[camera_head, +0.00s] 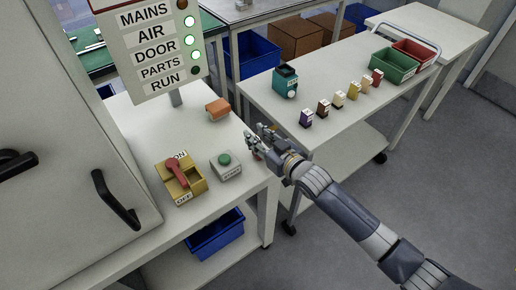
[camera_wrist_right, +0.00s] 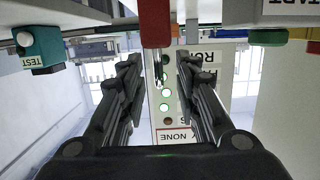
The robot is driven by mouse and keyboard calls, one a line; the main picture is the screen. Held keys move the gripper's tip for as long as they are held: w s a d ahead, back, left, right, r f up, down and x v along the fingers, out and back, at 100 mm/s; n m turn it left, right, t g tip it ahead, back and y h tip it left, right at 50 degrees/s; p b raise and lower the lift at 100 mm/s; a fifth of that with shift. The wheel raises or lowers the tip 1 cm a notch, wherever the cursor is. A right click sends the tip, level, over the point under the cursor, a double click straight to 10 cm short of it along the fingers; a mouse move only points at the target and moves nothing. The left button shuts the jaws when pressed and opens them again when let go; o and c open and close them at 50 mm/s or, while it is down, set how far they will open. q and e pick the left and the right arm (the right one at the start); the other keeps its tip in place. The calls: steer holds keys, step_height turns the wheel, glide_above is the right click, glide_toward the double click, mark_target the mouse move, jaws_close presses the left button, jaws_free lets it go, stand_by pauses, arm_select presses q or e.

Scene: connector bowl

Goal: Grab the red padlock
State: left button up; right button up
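A red padlock (camera_wrist_right: 155,24) shows at the top middle of the right wrist view, with a grey metal part below its red body in the picture. My right gripper (camera_wrist_right: 159,62) has its two fingers spread on either side of it, with gaps visible, so it looks open. In the head view the right gripper (camera_head: 257,145) is at the right edge of the near table, with a little red showing at its fingers. I cannot tell what the padlock rests on. My left gripper is not in view.
The near table (camera_head: 140,125) holds a yellow box with a red lever (camera_head: 182,180), a green-button box (camera_head: 226,165) and an orange-brown block (camera_head: 218,109). The right table (camera_head: 335,125) holds a teal device (camera_head: 285,81), several small coloured blocks and green (camera_head: 395,66) and red (camera_head: 414,52) bins.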

jaws_close()
